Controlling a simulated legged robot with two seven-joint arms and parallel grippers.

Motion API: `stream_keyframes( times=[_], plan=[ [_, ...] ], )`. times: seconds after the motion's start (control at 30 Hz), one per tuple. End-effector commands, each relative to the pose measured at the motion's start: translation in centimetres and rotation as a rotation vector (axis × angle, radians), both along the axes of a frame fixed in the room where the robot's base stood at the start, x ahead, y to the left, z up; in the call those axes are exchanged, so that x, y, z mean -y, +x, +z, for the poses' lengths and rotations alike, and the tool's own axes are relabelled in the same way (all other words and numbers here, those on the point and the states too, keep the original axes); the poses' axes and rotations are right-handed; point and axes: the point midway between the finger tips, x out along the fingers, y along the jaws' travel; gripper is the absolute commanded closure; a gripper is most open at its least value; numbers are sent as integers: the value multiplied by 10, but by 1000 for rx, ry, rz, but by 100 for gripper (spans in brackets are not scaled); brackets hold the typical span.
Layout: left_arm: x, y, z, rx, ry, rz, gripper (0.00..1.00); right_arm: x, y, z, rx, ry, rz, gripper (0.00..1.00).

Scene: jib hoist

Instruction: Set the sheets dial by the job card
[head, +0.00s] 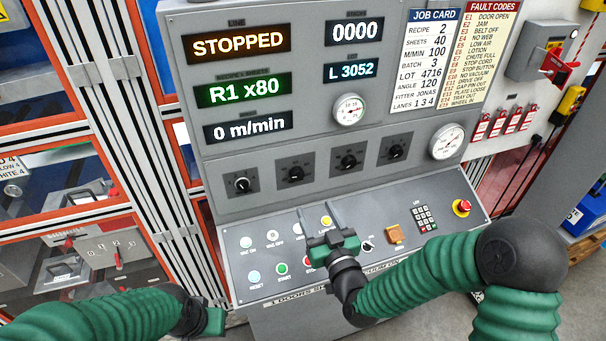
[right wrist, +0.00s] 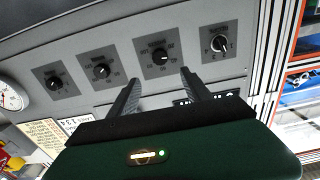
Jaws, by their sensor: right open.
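The job card (head: 425,62) at the upper right of the console reads recipe 2, sheets 40. Four black dials show in a row below the displays: one (head: 241,184), a second (head: 296,173), a third (head: 348,161) and a fourth (head: 396,150). The green display (head: 235,91) reads R1 x80. My right gripper (head: 320,215) is open and empty, below and apart from the dials. In the right wrist view its fingers (right wrist: 161,77) point towards the dial row. My left gripper (head: 212,320) is low at the left; its jaws are unclear.
The lower console slope carries several push buttons (head: 282,268), a keypad (head: 425,219) and a red stop button (head: 462,207). Two gauges sit at the right. Orange-framed machinery (head: 148,120) stands at the left. The space before the dials is clear.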

Motion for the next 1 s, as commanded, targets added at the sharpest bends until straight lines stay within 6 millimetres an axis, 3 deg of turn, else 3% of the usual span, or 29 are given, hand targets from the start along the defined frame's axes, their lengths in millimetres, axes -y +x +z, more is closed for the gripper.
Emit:
stream_keyframes(
  times=[0.2, 0.43, 0.6, 0.83, 1.0],
  plan=[
    [0, 0, 20, 1, 0, 0, 100, -20, 58, 3, -1, 0, 1, 43],
    [0, 0, 31, 1, 0, 0, 100, -35, 101, 3, 2, -2, 1, 43],
    [0, 0, 33, 1, 0, 0, 100, -39, 114, 2, 1, -3, 1, 43],
    [0, 0, 33, 1, 0, 0, 100, -39, 116, 0, -1, -4, 1, 43],
    [0, 0, 33, 1, 0, 0, 100, -39, 115, 0, -1, -4, 1, 65]
  ],
)
